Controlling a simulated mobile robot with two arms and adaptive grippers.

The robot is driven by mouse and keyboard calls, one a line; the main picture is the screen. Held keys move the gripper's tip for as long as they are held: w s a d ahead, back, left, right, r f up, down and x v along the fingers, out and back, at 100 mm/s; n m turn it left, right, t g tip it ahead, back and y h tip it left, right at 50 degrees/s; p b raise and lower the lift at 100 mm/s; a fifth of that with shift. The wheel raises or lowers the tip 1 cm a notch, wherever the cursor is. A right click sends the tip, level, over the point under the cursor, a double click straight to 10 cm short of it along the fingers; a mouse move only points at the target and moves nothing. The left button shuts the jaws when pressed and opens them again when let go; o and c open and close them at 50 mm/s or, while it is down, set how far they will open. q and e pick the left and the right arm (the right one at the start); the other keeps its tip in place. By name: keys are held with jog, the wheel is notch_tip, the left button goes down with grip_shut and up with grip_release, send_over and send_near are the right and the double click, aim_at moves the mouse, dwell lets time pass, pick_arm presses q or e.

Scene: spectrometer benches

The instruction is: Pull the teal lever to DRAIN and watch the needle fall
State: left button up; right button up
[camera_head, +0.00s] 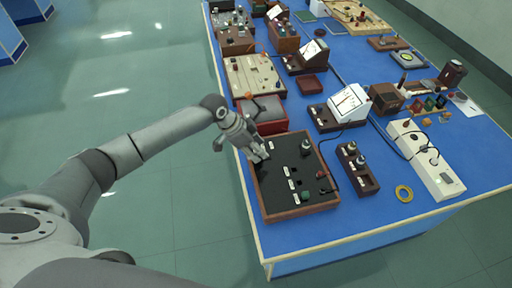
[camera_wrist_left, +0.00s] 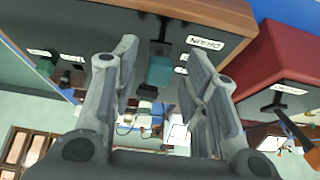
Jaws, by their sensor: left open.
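The black control panel (camera_head: 283,205) in a wooden frame lies at the near left edge of the blue bench. My left gripper (camera_head: 260,155) is at its upper left part. In the left wrist view, the teal lever (camera_wrist_left: 160,71) shows between the fingers of my open left gripper (camera_wrist_left: 162,60); I cannot tell whether they touch it. The DRAIN label (camera_wrist_left: 205,43) is on the panel beside the lever. In the head view my gripper hides the lever. A white-faced meter (camera_head: 348,101) stands behind the panel; its needle is too small to read. My right gripper is not in view.
A red box (camera_head: 268,121) sits close behind the panel. A white power strip (camera_head: 427,160) is farther right. The bench's near corner is clear.

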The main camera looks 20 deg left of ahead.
pick_arm(q)
jog(key=v, duration=1.2)
